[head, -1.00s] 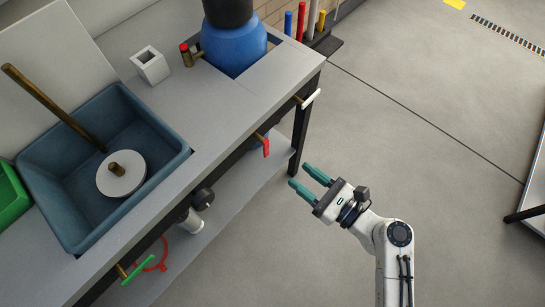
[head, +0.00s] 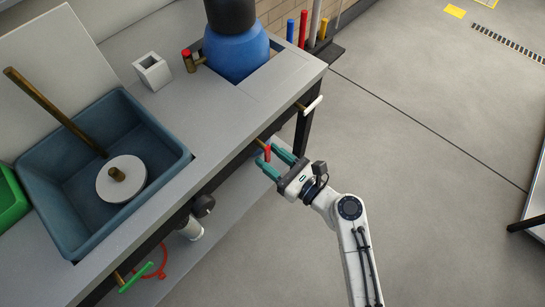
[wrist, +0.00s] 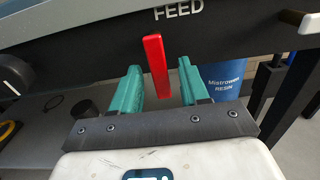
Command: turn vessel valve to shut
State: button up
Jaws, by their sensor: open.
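A red valve lever (wrist: 156,66) hangs under the word FEED on the bench's dark front rail in the wrist view. My gripper (head: 267,162) is open, with its two green fingers on either side of this lever. In the wrist view the gripper (wrist: 160,84) shows a gap between each finger and the lever. Other valve handles are a white one (head: 312,105) at the right end of the rail and a green one (head: 136,277) at the lower left. No label reading "vessel" shows. A blue vessel (head: 236,55) sits in the bench top.
The blue sink (head: 60,205) is set in the grey bench top (head: 205,125). A dark knob (wrist: 14,75) is left of the lever. A blue resin drum (wrist: 222,82) stands beneath the bench. The floor (head: 410,180) to the right is open.

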grip_shut()
dwell(0.3)
dwell(0.3)
jog(key=n+b, duration=0.1)
jog(key=n, duration=0.2)
jog(key=w+d+n+b, duration=0.1)
jog(key=n, duration=0.2)
jog(key=n+b, duration=0.1)
jog(key=n, duration=0.2)
jog(key=shift+w+d+r, duration=0.2)
jog(key=shift+w+r, duration=0.2)
jog(key=n+b, duration=0.1)
jog(key=n, duration=0.1)
jog(key=r+n, duration=0.1)
jog(key=n, duration=0.1)
jog(key=shift+w+d+n+b, duration=0.15)
jog(key=shift+w+n+b, duration=0.05)
jog(key=shift+n+b, duration=0.2)
jog(key=shift+w+d+r+n+b, duration=0.15)
jog(key=shift+n+b, duration=0.15)
jog(key=shift+n, duration=0.35)
jog(key=shift+s+a+r+n+b, duration=0.1)
jog(key=shift+r+n+b, duration=0.15)
jog(key=shift+n, duration=0.45)
jog(key=shift+w+d+r+n+b, duration=0.1)
jog(key=shift+n+b, duration=0.2)
jog(key=shift+n, duration=0.35)
jog(key=shift+r, duration=0.1)
